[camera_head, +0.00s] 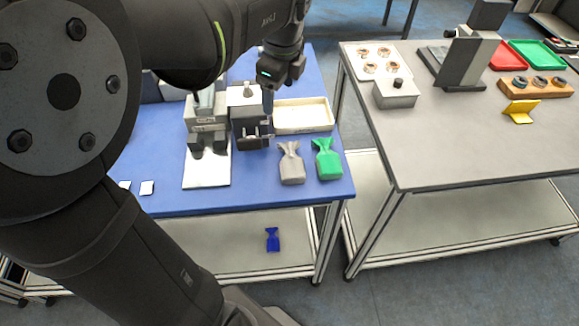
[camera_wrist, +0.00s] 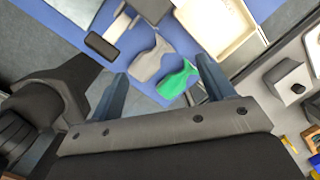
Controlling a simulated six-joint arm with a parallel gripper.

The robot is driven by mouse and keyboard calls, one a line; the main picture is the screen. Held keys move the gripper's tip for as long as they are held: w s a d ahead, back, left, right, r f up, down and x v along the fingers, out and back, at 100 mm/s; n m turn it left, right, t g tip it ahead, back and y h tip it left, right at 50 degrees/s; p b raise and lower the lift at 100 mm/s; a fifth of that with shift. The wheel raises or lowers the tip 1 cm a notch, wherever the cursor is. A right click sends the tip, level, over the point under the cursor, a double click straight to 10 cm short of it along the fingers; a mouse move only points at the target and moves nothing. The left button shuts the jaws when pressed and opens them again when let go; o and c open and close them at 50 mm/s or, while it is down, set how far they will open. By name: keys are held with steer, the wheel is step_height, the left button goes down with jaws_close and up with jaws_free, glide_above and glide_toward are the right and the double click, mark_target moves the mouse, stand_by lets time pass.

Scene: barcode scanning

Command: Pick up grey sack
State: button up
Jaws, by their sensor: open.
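The grey sack (camera_head: 291,165) stands on the blue tabletop near its front right, just left of the green sack (camera_head: 326,160). In the wrist view the grey sack (camera_wrist: 152,61) lies ahead of my fingers, with the green sack (camera_wrist: 177,79) at its right. My gripper (camera_head: 258,136) is above the table, to the left of and behind the grey sack. In the wrist view my gripper (camera_wrist: 160,76) has its fingers wide apart with nothing between them touching. Its height above the table is hard to tell.
A cream tray (camera_head: 304,116) lies behind the sacks. A grey device on a white plate (camera_head: 207,172) stands left. A blue sack (camera_head: 272,239) lies on the lower shelf. A second table (camera_head: 440,160) at right holds a stand, red and green trays and small parts.

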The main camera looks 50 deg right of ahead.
steer(key=s+a+m+t+h, duration=0.2)
steer(key=s+a+m, duration=0.5)
steer(key=s+m, duration=0.4)
glide_above(293, 166)
steer(key=s+a, duration=0.1)
steer(key=s, duration=0.1)
step_height(293, 166, down, 12)
steer(key=shift+w+a+r, duration=0.1)
steer(key=shift+w+a, duration=0.05)
steer(key=f, duration=0.2)
steer(key=w+f, duration=0.1)
steer(key=f, duration=0.1)
steer(key=shift+f, duration=0.25)
steer(key=shift+w+d+f, duration=0.1)
steer(key=shift+d+f, duration=0.2)
steer(key=shift+f, duration=0.1)
steer(key=shift+c, duration=0.2)
steer(key=c, duration=1.1)
steer(key=shift+r, duration=0.15)
steer(key=shift+c, duration=0.2)
